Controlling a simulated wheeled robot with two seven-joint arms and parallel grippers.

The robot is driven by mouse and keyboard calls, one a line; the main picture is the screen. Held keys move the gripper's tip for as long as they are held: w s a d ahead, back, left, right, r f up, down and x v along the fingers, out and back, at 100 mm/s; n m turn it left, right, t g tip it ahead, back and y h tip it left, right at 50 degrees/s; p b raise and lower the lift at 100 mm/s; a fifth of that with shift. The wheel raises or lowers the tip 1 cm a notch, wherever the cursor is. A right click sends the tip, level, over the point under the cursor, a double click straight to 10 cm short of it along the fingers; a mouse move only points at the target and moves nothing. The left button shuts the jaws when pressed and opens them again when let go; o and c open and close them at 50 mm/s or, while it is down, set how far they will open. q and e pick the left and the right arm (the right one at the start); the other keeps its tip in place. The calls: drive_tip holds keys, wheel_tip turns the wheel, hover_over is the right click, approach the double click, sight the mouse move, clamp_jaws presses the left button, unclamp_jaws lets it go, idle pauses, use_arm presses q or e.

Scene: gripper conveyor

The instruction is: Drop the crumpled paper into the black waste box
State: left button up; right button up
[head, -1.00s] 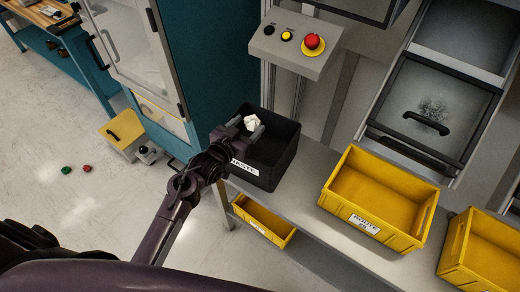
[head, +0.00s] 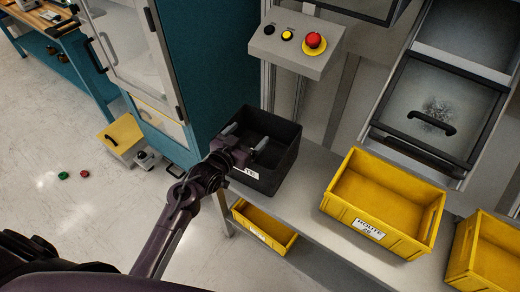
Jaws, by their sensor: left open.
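The black waste box (head: 290,165) stands at the left end of the grey bench, its white label partly covered by my left gripper. My left gripper (head: 246,136) is over the box's near left part, its two grey fingers spread apart with nothing between them. The crumpled paper does not show; the part of the box's inside that I see is dark, and the gripper and near wall hide the rest. My right gripper is not in view.
Yellow bins (head: 385,200) stand on the bench (head: 308,200) to the right of the box, and another yellow bin (head: 264,228) is below. A control panel (head: 292,48) with a red button is behind the box. Small red and green pieces lie on the floor.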

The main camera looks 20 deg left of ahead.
use_arm(q)
drive_tip(key=b+v, duration=0.1)
drive_tip(key=v, duration=0.7)
idle(0.5)
